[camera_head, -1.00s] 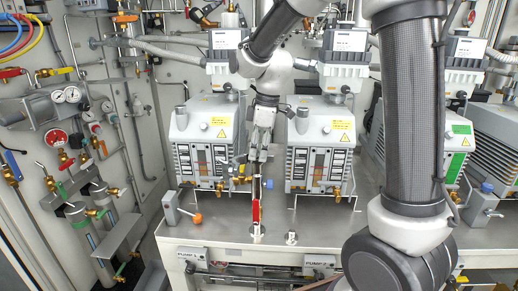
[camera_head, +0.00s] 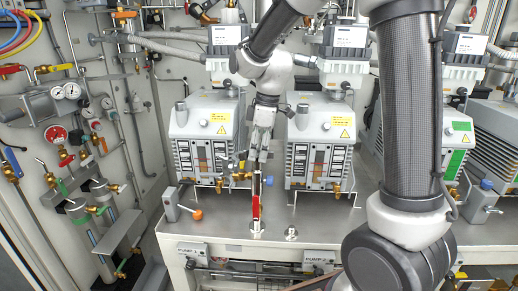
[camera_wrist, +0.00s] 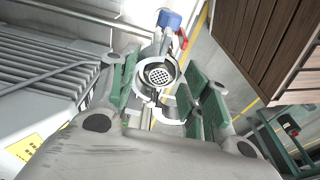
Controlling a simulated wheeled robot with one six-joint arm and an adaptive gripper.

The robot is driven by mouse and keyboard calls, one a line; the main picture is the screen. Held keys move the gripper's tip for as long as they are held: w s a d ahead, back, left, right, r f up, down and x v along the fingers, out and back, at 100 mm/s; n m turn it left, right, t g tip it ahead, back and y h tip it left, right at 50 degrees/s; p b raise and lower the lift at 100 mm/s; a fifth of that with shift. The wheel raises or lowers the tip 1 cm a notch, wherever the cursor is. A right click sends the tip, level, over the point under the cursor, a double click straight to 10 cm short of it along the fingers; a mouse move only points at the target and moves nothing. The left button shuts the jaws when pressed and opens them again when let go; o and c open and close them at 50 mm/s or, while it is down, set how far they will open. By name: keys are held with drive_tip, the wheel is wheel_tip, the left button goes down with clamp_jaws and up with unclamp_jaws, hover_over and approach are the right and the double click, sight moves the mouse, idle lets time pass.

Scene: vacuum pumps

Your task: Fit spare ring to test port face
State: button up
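My gripper (camera_head: 262,152) points down over the front of the bench, between two pump units. In the wrist view its two fingers with green pads (camera_wrist: 158,82) stand apart. Between them shows a round ring with a dark mesh centre (camera_wrist: 158,75). I cannot tell whether the pads touch it or whether it rests on a port below. Pale curved clamp parts (camera_wrist: 171,106) lie around and beside it. Below my gripper in the head view stands a narrow upright fitting with a red part (camera_head: 256,205). The port face is not clearly seen.
Pump units stand left (camera_head: 204,140) and right (camera_head: 320,142) of my gripper. A blue knob (camera_head: 268,181) sits close under it. An orange-knobbed lever (camera_head: 196,214) and a small metal fitting (camera_head: 291,233) are on the bench top (camera_head: 225,228). Valves and gauges cover the left wall.

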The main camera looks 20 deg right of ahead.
idle(0.3)
wheel_tip(320, 180, up, 12)
drive_tip(key=d, duration=0.1)
drive_tip(key=shift+s+d, duration=0.35)
drive_tip(key=shift+f, duration=0.1)
idle(0.5)
drive_tip(key=s+d+m+t, duration=0.1)
drive_tip(key=s+d+m, duration=0.3)
drive_tip(key=s, duration=0.3)
drive_tip(key=s+d+f+m+t+h, duration=0.1)
drive_tip(key=s+d+m, duration=0.3)
drive_tip(key=s, duration=0.4)
drive_tip(key=s+d+f+m+t, duration=0.1)
drive_tip(key=s+d+m, duration=0.3)
drive_tip(key=s, duration=0.4)
drive_tip(key=shift+d+f+m+t+h, duration=0.3)
drive_tip(key=shift+m+t, duration=0.1)
drive_tip(key=shift+m, duration=0.4)
